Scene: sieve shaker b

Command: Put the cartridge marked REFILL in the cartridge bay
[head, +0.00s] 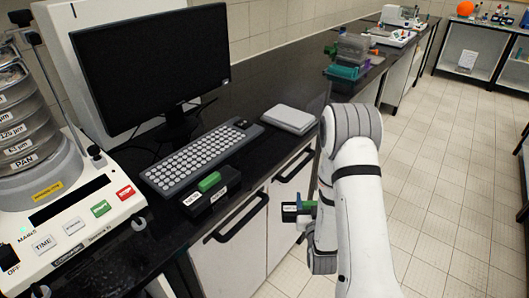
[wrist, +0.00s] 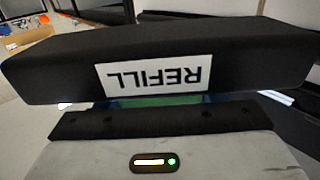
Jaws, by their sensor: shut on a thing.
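A black cartridge (wrist: 245,50) with a white label reading REFILL, upside down in the picture, fills the upper wrist view. My gripper (wrist: 165,103) is shut on it, with a green part showing between the cartridge and the dark gripper edge. In the head view the held cartridge (head: 290,213) is out beyond the bench front, above the floor, with its small label too tiny to read. My gripper (head: 306,210) is partly hidden by my arm. On the bench, a low black block (head: 212,199) has two white labels and a green piece (head: 209,181) on top. I cannot tell which part is the bay.
A keyboard (head: 202,157), a monitor (head: 150,65) and a grey flat box (head: 289,119) stand behind the block. The sieve shaker (head: 80,225) is at left. Cabinet doors with black handles (head: 236,218) line the bench front. The tiled floor at right is clear.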

